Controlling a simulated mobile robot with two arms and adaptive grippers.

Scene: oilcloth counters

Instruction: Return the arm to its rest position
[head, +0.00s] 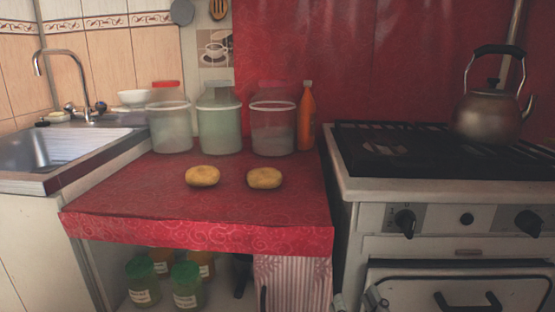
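My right gripper (358,298) shows only in part at the bottom edge of the head view, in front of the oven's left side. Its two fingertips stand apart with nothing seen between them, so it looks open and empty. It is low, below the counter top, and touches none of the food or jars. The rest of it is cut off by the frame. My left gripper is not in view.
Two potato-like items (202,176) (264,178) lie on the red oilcloth counter (130,195). Several plastic containers (219,125) and an orange bottle (307,120) stand behind. A kettle (487,115) is on the stove (365,185). A sink (60,150) is left. The counter's front is clear.

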